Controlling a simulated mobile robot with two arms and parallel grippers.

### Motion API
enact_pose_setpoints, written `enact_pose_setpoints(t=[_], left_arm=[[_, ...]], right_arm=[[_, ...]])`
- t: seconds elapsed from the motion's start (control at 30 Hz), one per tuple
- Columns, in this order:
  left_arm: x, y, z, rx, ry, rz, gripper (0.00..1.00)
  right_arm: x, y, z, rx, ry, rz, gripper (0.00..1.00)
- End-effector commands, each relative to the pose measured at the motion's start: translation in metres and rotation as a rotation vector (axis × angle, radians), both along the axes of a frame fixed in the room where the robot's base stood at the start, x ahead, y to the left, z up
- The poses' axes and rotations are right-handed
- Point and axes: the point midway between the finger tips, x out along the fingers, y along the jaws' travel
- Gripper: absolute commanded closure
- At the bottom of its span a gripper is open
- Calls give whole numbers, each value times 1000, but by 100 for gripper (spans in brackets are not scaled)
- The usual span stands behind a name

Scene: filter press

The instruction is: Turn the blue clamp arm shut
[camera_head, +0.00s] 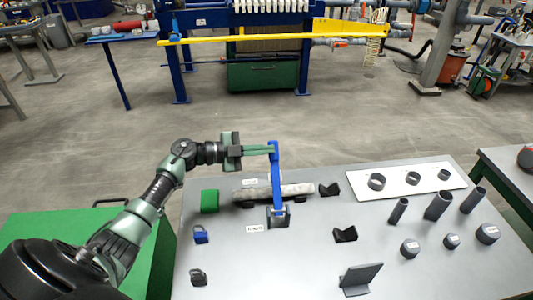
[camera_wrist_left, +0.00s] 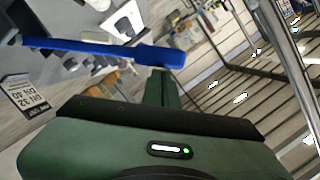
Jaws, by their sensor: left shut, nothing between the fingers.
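The blue clamp arm (camera_head: 277,180) stands raised, nearly upright, from its base (camera_head: 279,217) on the grey table. A grey cylindrical pipe (camera_head: 248,193) lies across behind the arm. My left gripper (camera_head: 269,150) reaches in from the left with its green fingers shut and empty, at the upper end of the blue arm. In the left wrist view the blue clamp arm (camera_wrist_left: 110,48) runs across the picture, its end just beyond the closed fingertips (camera_wrist_left: 162,74). I cannot tell whether they touch. My right gripper is out of view.
On the grey table (camera_head: 310,250) are a green block (camera_head: 209,201), a blue padlock-like piece (camera_head: 200,234), black V-blocks (camera_head: 345,234), upright tubes (camera_head: 438,205) and a white board with rings (camera_head: 410,181). A filter press with a yellow rail (camera_head: 220,40) stands behind.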

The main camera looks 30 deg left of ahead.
Motion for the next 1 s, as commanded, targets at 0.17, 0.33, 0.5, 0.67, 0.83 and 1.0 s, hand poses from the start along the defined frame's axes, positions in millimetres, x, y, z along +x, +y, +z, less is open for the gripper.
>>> enact_pose_setpoints(t=[0.17, 0.33, 0.5, 0.67, 0.83, 1.0], left_arm=[[20, 16, -23, -118, 160, 3, 100], [34, 26, -50, -217, 287, 3, 100], [44, 33, -76, -308, 407, 2, 100], [50, 37, -96, -381, 503, 2, 100], [53, 40, -112, -427, 563, -1, 100], [55, 41, -121, -426, 562, 0, 100]], right_arm=[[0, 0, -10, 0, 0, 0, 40], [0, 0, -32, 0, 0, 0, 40], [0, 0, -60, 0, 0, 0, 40], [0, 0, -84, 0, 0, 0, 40], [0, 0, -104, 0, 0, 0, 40], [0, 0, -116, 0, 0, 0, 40]])
